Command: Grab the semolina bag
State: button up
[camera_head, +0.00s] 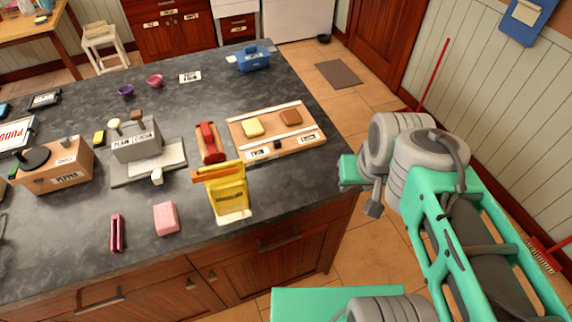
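A yellow bag (228,192) stands upright near the front edge of the dark counter, with an orange strip along its top. Its label is too small to read; it is the only bag-like thing I see, so it looks like the semolina bag. Its base rests on a small pale patch. My arm is folded at the right, off the counter and well apart from the bag. Its end, with a small grey piece (374,208) hanging down, is right of the counter edge. The fingers cannot be made out, and nothing is seen held.
A board (275,148) with a yellow and a brown block, and a red-handled item (208,142), lie behind the bag. A pink block (166,218) and a dark pink item (117,234) are to its left. A grey box (135,145) stands farther left. Floor right of the counter is mostly clear.

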aim_at(228, 194)
jog(key=z, duration=0.85)
jog(key=k, duration=1.3)
jog(key=u, duration=2.05)
jog(key=i, duration=0.55)
jog(key=u, duration=0.05)
